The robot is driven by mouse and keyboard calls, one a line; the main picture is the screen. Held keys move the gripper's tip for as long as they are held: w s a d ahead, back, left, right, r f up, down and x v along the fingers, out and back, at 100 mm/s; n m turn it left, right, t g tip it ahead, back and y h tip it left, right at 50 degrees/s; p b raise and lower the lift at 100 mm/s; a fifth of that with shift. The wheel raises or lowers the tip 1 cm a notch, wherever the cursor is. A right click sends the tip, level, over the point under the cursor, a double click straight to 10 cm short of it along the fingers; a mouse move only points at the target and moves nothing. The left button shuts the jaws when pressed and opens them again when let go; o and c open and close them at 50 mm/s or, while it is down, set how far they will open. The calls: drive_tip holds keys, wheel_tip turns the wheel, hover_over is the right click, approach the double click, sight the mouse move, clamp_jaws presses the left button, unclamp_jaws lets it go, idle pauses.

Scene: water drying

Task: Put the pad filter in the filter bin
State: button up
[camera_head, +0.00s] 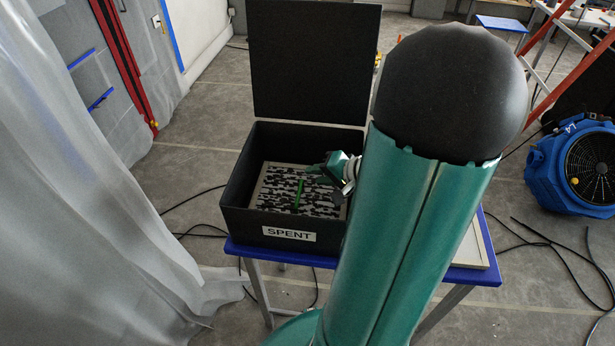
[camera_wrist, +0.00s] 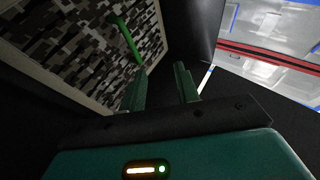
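The pad filter (camera_head: 275,190) is a pale-framed panel with a mottled black, grey and white face. It lies inside the black filter bin (camera_head: 237,225), whose front label reads SPENT and whose lid stands open at the back. A green pull strip (camera_head: 299,196) shows on the filter. My gripper (camera_head: 318,172) is over the right part of the filter, inside the bin's outline. In the wrist view my gripper (camera_wrist: 160,70) has its two fingers apart with nothing between them. The green strip (camera_wrist: 125,38) is close to the left fingertip there; I cannot tell whether they touch.
The bin stands on a blue-edged table (camera_head: 470,276). A grey plastic curtain (camera_head: 80,200) hangs at left. A blue fan (camera_head: 575,165) stands on the floor at right, with cables around it. An orange ladder (camera_head: 545,50) is at upper right. My arm hides the bin's right side.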

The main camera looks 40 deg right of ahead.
drive_tip(key=v, duration=0.6)
drive_tip(key=w+r+n+t+h, duration=0.1)
drive_tip(key=w+r+n+h, duration=0.2)
drive_tip(key=w+r+h, duration=0.35)
drive_tip(key=w+a+r+n+g+h, duration=0.1)
drive_tip(key=w+a+r+n+h, duration=0.15)
drive_tip(key=a+r, duration=0.35)
drive_tip(key=s+a+n+g+y, duration=0.2)
drive_tip(key=s+a, duration=0.3)
drive_tip(key=a, duration=0.6)
drive_tip(key=s+a+n+g+y, duration=0.3)
drive_tip(key=s+a+n+y, duration=0.2)
drive_tip(key=a, duration=0.7)
drive_tip(key=shift+s, duration=0.15)
drive_tip(key=shift+d, duration=0.25)
